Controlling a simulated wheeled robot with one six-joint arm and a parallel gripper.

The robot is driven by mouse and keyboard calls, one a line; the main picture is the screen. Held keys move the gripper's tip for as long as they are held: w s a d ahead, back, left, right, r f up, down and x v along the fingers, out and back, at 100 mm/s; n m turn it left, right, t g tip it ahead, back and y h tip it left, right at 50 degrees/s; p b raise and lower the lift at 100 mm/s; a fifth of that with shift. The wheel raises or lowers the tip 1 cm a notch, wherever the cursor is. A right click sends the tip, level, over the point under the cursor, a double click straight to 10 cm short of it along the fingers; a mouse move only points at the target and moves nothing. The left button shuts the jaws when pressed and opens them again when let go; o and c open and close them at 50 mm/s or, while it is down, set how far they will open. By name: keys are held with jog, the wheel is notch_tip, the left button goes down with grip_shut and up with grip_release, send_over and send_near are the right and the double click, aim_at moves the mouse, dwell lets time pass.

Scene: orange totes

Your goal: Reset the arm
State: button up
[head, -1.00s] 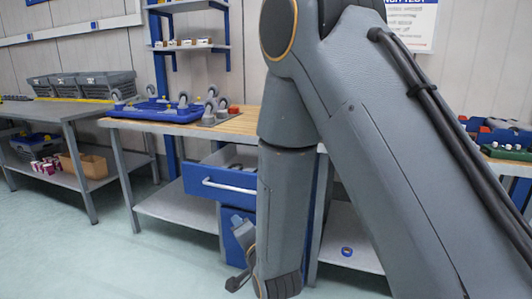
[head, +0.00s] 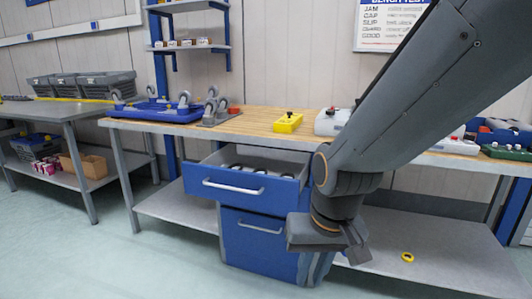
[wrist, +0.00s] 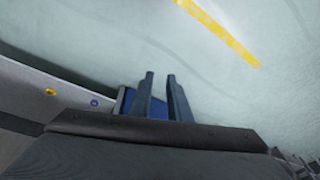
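My arm (head: 395,100) reaches in from the upper right of the head view and bends down in front of the workbench. My gripper (wrist: 161,80) points down toward the floor in the wrist view, its two fingers apart with nothing between them. In the head view its end is in front of the blue drawer cabinet's right side, below bench-top height. It holds nothing that I can see.
The cabinet's top drawer (head: 245,188) is pulled out, with several round dark items inside. A yellow ring (head: 407,257) lies on the lower shelf; a blue ring (wrist: 95,102) shows in the wrist view. The bench top (head: 262,122) holds a yellow box (head: 288,123). Floor at left is clear.

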jog(key=s+d+r+n+g, duration=0.2)
jog(key=s+d+r, duration=0.1)
jog(key=s, duration=0.4)
jog(key=d+r+m+h+p, duration=0.1)
jog(key=d+r+p, duration=0.5)
jog(key=p, duration=0.8)
jog(key=shift+w+d+r+m, duration=0.2)
jog(key=shift+d+r+m, duration=0.1)
jog(key=shift+d+m, duration=0.55)
jog(key=shift+a, duration=0.1)
